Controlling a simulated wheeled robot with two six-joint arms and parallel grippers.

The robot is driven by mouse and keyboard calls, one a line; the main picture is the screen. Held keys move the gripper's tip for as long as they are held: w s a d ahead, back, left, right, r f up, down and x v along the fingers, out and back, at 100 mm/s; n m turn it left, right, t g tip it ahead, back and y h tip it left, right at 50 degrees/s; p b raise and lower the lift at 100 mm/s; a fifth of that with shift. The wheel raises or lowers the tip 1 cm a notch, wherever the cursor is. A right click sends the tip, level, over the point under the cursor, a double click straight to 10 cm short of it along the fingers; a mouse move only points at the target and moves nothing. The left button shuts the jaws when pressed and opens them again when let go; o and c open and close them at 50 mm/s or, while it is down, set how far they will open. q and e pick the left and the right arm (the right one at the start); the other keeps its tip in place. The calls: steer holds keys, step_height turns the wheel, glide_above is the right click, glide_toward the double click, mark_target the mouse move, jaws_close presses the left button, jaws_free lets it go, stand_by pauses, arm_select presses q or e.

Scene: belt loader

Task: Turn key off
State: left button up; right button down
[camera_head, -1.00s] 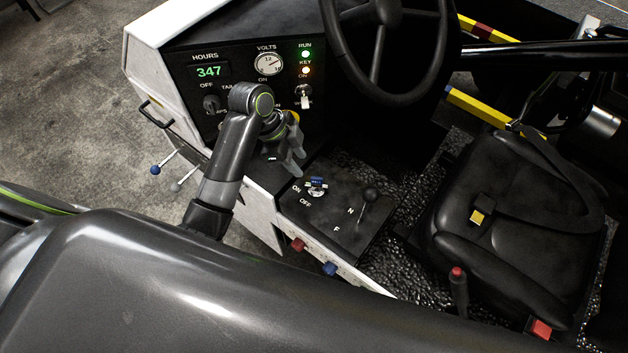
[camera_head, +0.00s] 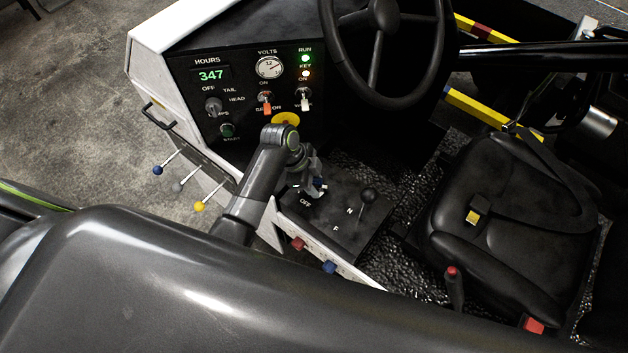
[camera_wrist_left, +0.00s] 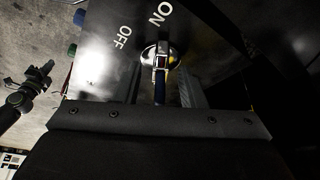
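The key has a blue head (camera_wrist_left: 159,92) and sits in a round silver switch (camera_wrist_left: 153,56) on the black side console. The ON and OFF labels lie beyond it in the left wrist view. In the head view the key (camera_head: 319,184) shows only partly beside my gripper. My left gripper (camera_head: 311,181) is low over the console at the key. In the left wrist view its two fingers (camera_wrist_left: 161,88) are apart, with the key between them and gaps visible on both sides.
The dash (camera_head: 240,90) has lit green RUN and amber KEY lamps, a display reading 347 and several switches. A black-knobbed lever (camera_head: 368,195) stands right of the key. The steering wheel (camera_head: 385,50) is above, the seat (camera_head: 510,220) to the right.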

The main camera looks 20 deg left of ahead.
arm_select(q)
jaws_close()
steer(key=shift+n, duration=0.5)
steer(key=shift+s+n+t, duration=0.1)
steer(key=shift+n+t, duration=0.7)
steer(key=shift+n, duration=0.8)
steer(key=shift+d+n+t+y, duration=0.1)
steer(key=shift+n+t+y, duration=0.45)
steer(key=shift+n, duration=0.95)
steer(key=shift+s+d+n+t+y, duration=0.1)
steer(key=shift+n+t+y, duration=0.45)
steer(key=shift+n, duration=1.45)
steer(key=shift+n+y, duration=0.4)
steer(key=shift+n, duration=0.1)
jaws_free()
